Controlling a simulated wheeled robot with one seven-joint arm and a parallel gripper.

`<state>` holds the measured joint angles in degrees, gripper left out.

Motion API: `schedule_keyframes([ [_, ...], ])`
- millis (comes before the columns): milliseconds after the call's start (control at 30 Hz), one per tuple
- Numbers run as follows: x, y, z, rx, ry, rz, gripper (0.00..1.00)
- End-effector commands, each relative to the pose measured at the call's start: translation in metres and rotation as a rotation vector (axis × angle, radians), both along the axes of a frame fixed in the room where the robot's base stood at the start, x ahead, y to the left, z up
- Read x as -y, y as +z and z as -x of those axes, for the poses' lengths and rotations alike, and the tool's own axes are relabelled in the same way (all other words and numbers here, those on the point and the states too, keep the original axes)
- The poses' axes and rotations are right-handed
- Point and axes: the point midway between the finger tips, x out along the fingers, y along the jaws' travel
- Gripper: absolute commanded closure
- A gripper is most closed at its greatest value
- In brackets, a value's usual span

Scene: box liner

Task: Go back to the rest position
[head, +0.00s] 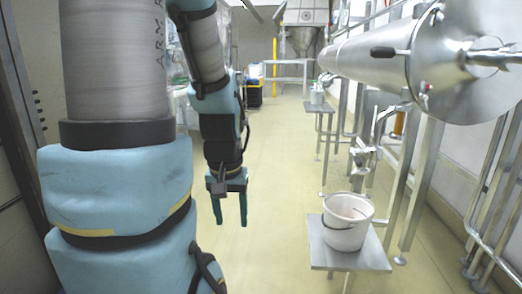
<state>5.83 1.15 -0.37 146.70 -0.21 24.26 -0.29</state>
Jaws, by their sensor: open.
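My gripper (231,209) hangs pointing down left of the picture's middle, with its two teal fingers apart and nothing between them. It is over the open floor and touches nothing that I can see. My arm, in pale blue and grey covers, fills the left of the view and hides what is behind it.
A white bucket (347,229) stands on a small metal stand (335,260) at the lower right. A smaller container (317,95) stands on a farther stand (318,108). A large steel cylinder (375,58) and pipes line the right wall. The floor (285,150) between is clear.

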Motion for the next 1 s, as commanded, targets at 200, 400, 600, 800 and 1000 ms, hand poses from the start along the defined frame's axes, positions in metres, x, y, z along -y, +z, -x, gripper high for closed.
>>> schedule_keyframes([
  [200,0.000,0.082,0.000,0.001,0.000,0.000,0.43],
  [400,0.000,0.143,0.000,0.001,0.000,0.001,0.43],
  [600,0.000,0.180,0.000,0.001,0.000,0.001,0.43],
  [800,0.000,0.188,0.000,0.001,0.000,0.001,0.43],
  [1000,0.000,0.186,0.000,0.001,0.000,0.001,0.43],
])
